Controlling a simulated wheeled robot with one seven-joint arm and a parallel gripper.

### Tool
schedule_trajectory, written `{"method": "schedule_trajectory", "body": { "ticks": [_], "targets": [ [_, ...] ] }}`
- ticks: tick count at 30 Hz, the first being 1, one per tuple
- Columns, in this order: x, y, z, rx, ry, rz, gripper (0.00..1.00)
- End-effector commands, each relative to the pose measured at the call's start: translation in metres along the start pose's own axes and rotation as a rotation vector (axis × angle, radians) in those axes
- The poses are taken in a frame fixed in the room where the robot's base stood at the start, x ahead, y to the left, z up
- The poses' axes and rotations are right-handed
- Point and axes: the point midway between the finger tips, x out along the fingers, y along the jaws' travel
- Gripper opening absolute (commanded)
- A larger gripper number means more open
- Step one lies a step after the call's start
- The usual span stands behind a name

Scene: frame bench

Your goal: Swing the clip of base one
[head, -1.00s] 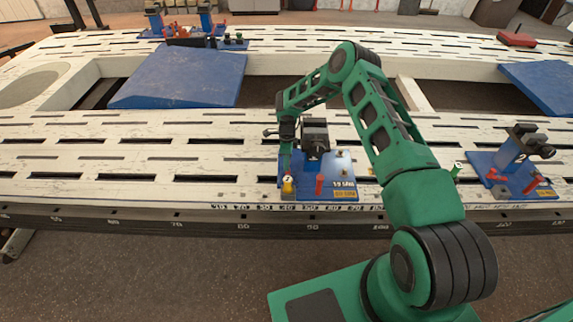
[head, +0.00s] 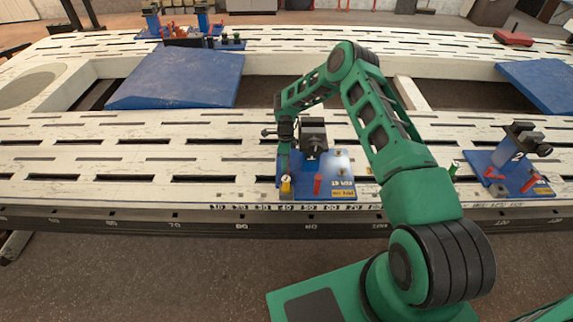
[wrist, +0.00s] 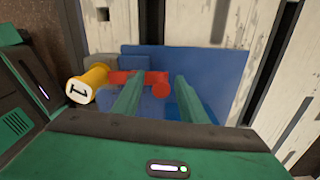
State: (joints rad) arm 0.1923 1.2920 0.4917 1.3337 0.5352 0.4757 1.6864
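Base one is a blue plate (head: 340,163) with a dark clamp block (head: 312,128), a yellow post (head: 286,185) and a red clip piece (head: 318,183). In the wrist view the yellow post (wrist: 86,84) bears a "1", and the red clip (wrist: 158,80) lies across the blue plate (wrist: 215,65). My gripper (wrist: 157,84) points down at the plate with its two green fingers apart. The red clip shows between and beyond the fingertips; I cannot tell whether they touch it. In the head view my gripper (head: 284,160) is at the plate's left side, its fingers hard to make out.
Another blue base (head: 505,178), marked 2, stands to the right, with a small green post (head: 454,169) near it. More fixtures (head: 185,30) stand at the far left. Blue wedges (head: 178,78) lie on the slotted white bench (head: 130,130). Bare bench lies left of base one.

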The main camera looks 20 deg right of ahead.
Motion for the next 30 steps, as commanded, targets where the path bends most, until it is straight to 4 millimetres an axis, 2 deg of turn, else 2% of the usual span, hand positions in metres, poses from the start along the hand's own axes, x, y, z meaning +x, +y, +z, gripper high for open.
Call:
{"method": "schedule_trajectory", "body": {
  "ticks": [5,18,24,30],
  "targets": [
    [-0.016,-0.001,0.0,0.0,-0.001,-0.003,0.39],
    [-0.091,0.0,0.0,0.0,0.0,0.0,0.39],
    [-0.105,0.001,0.0,0.0,0.001,0.002,0.39],
    [-0.106,0.002,0.0,0.0,0.001,0.003,0.39]
  ]
}}
